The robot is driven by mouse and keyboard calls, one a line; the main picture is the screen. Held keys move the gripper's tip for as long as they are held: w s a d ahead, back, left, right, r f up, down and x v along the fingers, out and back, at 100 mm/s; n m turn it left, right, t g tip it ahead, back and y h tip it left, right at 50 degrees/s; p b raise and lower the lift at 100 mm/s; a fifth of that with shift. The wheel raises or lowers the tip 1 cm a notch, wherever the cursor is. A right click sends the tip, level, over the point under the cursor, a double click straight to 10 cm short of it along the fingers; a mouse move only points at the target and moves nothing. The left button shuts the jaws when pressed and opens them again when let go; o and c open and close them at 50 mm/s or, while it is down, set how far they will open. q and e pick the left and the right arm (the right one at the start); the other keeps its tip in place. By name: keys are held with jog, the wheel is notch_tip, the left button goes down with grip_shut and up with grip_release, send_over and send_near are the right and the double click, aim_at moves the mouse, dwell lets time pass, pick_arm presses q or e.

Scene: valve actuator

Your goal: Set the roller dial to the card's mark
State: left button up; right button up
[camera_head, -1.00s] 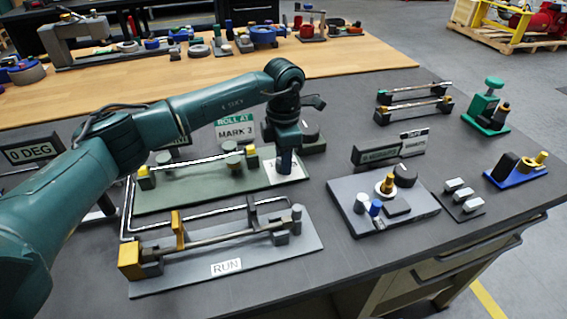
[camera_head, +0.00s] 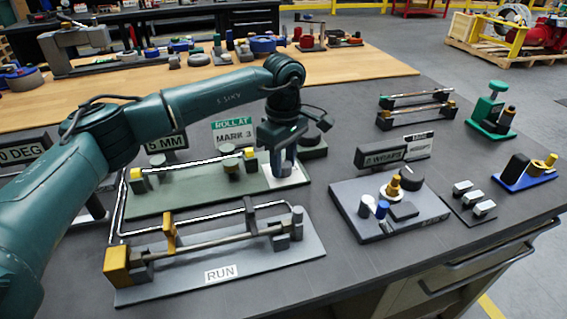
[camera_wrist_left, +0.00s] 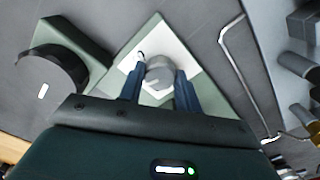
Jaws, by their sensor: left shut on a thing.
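The green-headed card (camera_head: 234,133) reads "ROLL AT MARK 3" and stands behind the green plate (camera_head: 190,199). My left gripper (camera_head: 283,172) points down over the white dial face (camera_head: 292,180) at the plate's right end. In the left wrist view, its blue fingers (camera_wrist_left: 160,90) are shut on the grey round roller dial (camera_wrist_left: 158,72), one on each side. The white dial face (camera_wrist_left: 140,52) lies under the dial, with a small dark mark near its upper left. Fingers and dial hide other marks; I cannot read the setting. My right gripper is out of view.
A dark round knob on a block (camera_head: 312,145) stands close behind the gripper; it also shows in the left wrist view (camera_wrist_left: 48,82). The grey RUN fixture (camera_head: 220,275) lies in front. The grey plate with pegs (camera_head: 345,190) stands to the right, with bare table between.

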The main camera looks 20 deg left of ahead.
aim_at(284, 163)
pick_arm(q)
jog(key=m+b, duration=0.1)
jog(key=m, duration=0.4)
jog(key=shift+m, duration=0.3)
jog(key=m, duration=0.5)
jog(key=shift+r+m, duration=0.1)
jog(key=shift+m, duration=0.2)
jog(key=o, duration=1)
jog(key=shift+c, duration=0.2)
notch_tip(284, 163, up, 13)
